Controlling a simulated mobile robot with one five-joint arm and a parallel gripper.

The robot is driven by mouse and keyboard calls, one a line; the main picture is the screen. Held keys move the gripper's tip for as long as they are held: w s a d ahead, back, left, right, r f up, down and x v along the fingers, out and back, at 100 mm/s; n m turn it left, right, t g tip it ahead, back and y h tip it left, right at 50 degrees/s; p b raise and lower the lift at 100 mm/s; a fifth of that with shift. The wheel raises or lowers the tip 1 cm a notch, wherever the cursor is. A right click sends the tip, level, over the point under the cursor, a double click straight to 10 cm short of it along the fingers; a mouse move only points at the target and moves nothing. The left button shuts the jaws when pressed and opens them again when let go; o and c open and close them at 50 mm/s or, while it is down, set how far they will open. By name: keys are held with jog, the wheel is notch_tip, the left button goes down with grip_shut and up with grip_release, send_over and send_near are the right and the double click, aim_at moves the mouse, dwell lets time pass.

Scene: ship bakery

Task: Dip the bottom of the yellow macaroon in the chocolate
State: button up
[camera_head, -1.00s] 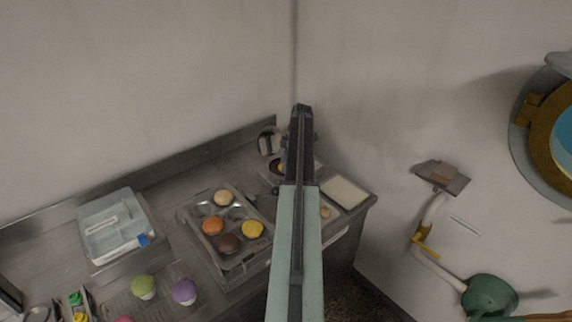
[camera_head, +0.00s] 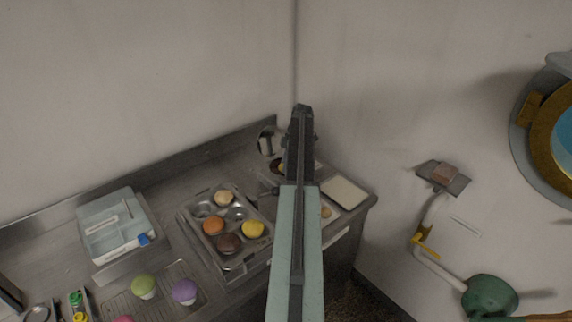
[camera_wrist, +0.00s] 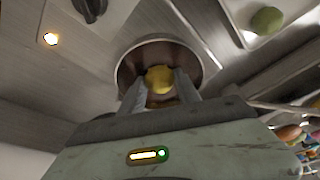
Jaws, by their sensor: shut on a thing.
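The yellow macaroon (camera_wrist: 159,79) is between the two fingers of my gripper (camera_wrist: 162,86) in the wrist view. My gripper is shut on it. Macaroon and fingertips overlap the opening of a round metal pot (camera_wrist: 126,72). Brown chocolate (camera_wrist: 160,102) shows in the pot below the macaroon. I cannot tell whether the macaroon's underside touches it.
A metal tray (camera_head: 185,213) holds several round pastries, another yellow one (camera_head: 253,229) among them. A clear-lidded box (camera_head: 115,225) stands further left. A pale square board (camera_head: 344,190) lies right of my arm. Walls close off the counter's back and right.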

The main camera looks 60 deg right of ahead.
jog(key=shift+r+p, duration=1.75)
jog(key=shift+r, duration=0.1)
notch_tip(320, 180, up, 6)
jog(key=p, duration=0.6)
